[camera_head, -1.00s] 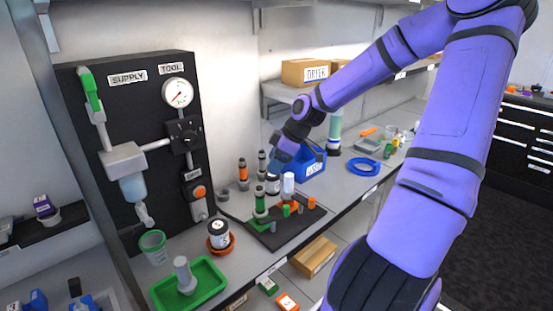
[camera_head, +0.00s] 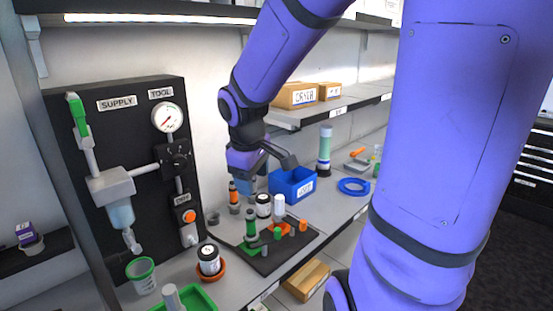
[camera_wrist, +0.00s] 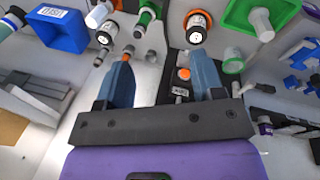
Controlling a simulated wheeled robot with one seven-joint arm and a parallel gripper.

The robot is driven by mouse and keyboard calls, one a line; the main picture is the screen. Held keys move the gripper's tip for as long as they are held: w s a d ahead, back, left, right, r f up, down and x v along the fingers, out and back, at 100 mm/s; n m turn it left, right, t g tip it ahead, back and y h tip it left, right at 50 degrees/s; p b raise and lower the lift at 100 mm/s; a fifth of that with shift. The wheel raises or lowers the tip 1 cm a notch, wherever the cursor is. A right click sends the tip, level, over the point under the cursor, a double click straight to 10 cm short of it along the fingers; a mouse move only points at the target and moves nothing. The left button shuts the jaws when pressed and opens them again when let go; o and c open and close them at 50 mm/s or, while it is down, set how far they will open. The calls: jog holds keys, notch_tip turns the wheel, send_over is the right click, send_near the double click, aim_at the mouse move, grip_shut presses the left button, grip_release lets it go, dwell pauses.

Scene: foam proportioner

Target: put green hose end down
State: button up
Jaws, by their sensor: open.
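The green hose end (camera_head: 251,227) looks like a green and dark upright cylinder, standing at the green fitting on the dark mat (camera_head: 272,262). It shows at the top of the wrist view (camera_wrist: 147,16), beyond my fingertips and apart from them. My gripper (camera_head: 266,170) is open above the rear of the bench, up and behind the green piece. In the wrist view the two blue-grey fingers (camera_wrist: 163,80) are wide apart with nothing held between them. An orange and dark cylinder (camera_head: 233,192) stands below my gripper; it shows near the left finger in the wrist view (camera_wrist: 127,53).
The black panel (camera_head: 120,155) with gauge and valves stands to the left. A blue bin (camera_head: 303,182) is to the right of my gripper. A dark jar (camera_head: 208,259), a white bottle (camera_head: 279,207) and another jar (camera_head: 263,205) stand around the mat. A shelf with boxes (camera_head: 298,96) hangs above.

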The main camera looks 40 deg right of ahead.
jog(key=s+a+r+m+t+y, duration=0.2)
jog(key=s+a+r+m+t, duration=0.1)
jog(key=s+r, duration=0.7)
jog(key=s+a+m, duration=0.1)
jog(key=s+a, duration=0.1)
jog(key=s, duration=0.1)
jog(key=shift+s+r+t, duration=0.2)
jog(key=shift+s+t, duration=0.05)
jog(key=shift+t, duration=0.15)
dwell(0.5)
